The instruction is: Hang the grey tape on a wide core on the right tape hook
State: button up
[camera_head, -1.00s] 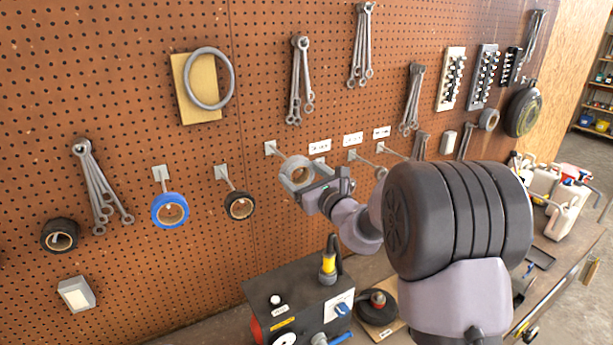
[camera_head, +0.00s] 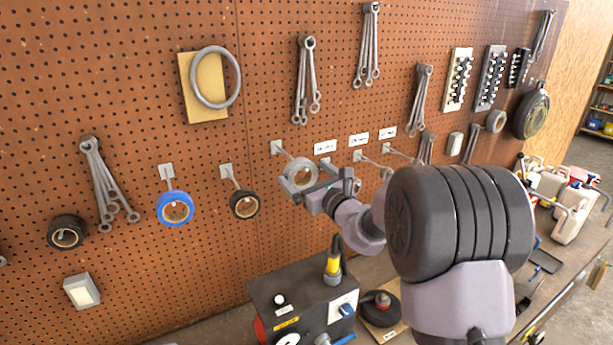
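The grey tape on a wide core (camera_head: 300,174) is in my gripper (camera_head: 306,182) in front of the pegboard, with its ring facing the camera. The fingers appear closed on it at its lower left and right. A bare-looking hook (camera_head: 277,148), right of the two hooks that carry the blue tape (camera_head: 175,208) and the black tape (camera_head: 244,204), runs from its plate toward the top of the grey tape. The tape hides the end of this hook, so I cannot tell whether it passes through the core.
More hooks (camera_head: 359,156) stick out under white labels (camera_head: 358,138), close right of my gripper and partly behind it. Wrenches (camera_head: 307,85) hang above. A dark machine box (camera_head: 303,306) with a yellow-collared part stands on the bench below.

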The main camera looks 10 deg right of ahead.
jog(key=b+v, duration=0.3)
jog(key=v, duration=1.4)
jog(key=s+a+f+n+g+y+b, duration=0.4)
jog(key=s+a+f+n+g+b, duration=0.6)
jog(key=s+a+f+n+b, duration=0.75)
jog(key=s+d+f+n+h+b, duration=0.3)
jog(key=s+d+f+n+b, duration=0.1)
jog(key=f, duration=0.4)
jog(key=s+d+f+n+g+h+b, duration=0.1)
jog(key=s+d+f+n+h+b, duration=0.3)
jog(key=s+f, duration=0.3)
jog(key=shift+d+f+n+h+b, duration=0.4)
jog(key=shift+f+b, duration=0.25)
jog(key=shift+b, duration=0.2)
